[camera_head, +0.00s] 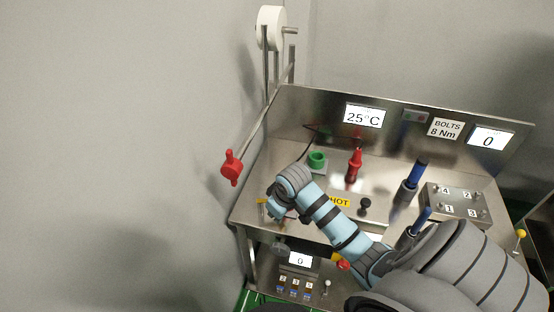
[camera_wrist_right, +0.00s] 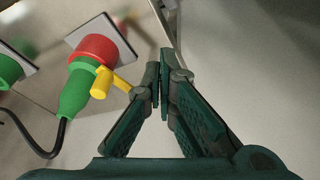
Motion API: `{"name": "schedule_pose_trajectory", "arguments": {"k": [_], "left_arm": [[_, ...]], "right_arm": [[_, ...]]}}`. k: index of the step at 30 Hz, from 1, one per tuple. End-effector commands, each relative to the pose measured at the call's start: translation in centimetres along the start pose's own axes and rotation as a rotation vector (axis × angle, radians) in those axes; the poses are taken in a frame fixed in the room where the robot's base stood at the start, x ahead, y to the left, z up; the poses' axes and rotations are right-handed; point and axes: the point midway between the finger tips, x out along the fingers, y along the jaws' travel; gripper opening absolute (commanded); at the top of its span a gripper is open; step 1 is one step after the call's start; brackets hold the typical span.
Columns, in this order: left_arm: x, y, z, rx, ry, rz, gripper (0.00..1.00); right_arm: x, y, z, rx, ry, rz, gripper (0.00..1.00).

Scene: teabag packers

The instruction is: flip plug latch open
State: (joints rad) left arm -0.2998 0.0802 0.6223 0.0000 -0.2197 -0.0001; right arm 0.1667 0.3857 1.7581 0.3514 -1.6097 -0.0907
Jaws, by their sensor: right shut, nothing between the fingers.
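In the right wrist view a green plug (camera_wrist_right: 76,93) with a black cable sits against a red socket (camera_wrist_right: 95,50) on a grey plate. A yellow latch (camera_wrist_right: 103,82) sits on the plug's side, and its lever points toward my right gripper (camera_wrist_right: 163,70). The gripper is shut and empty, with its fingers to the right of the latch. The lever's end is close to the left finger; I cannot tell whether they touch. In the head view my right arm reaches across the bench and hides the plug. My left gripper is not in view.
A second green plug (camera_wrist_right: 8,70) is at the left edge of the wrist view. The steel bench (camera_head: 285,165) carries a green cup-like part (camera_head: 317,160), a red tool (camera_head: 354,165) and a numbered block (camera_head: 455,200). A red handle (camera_head: 232,167) sticks out at the left.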

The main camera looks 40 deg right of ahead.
Motion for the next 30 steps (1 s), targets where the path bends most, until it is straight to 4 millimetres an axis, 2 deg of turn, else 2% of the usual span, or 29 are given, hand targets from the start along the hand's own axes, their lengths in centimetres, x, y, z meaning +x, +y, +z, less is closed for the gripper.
{"name": "schedule_pose_trajectory", "arguments": {"k": [1,3,7,11,20,25,30], "left_arm": [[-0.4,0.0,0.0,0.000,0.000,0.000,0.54],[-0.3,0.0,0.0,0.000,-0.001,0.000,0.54],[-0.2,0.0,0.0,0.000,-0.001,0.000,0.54],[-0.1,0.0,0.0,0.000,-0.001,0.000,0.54],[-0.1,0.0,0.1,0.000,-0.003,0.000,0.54],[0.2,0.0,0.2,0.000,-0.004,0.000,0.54],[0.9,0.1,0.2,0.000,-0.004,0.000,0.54]], "right_arm": [[-2.1,2.3,-3.0,0.007,0.009,0.001,0.00],[-4.0,4.8,-6.1,0.030,0.016,-0.015,0.00],[-6.6,7.8,-9.3,0.071,0.032,-0.045,0.00],[-7.2,8.4,-10.0,0.082,0.038,-0.056,0.00],[-6.8,8.4,-9.9,0.082,0.038,-0.056,0.00],[-4.8,8.2,-10.0,0.083,0.037,-0.057,0.00],[-1.1,8.0,-10.1,0.083,0.036,-0.057,0.00]]}}
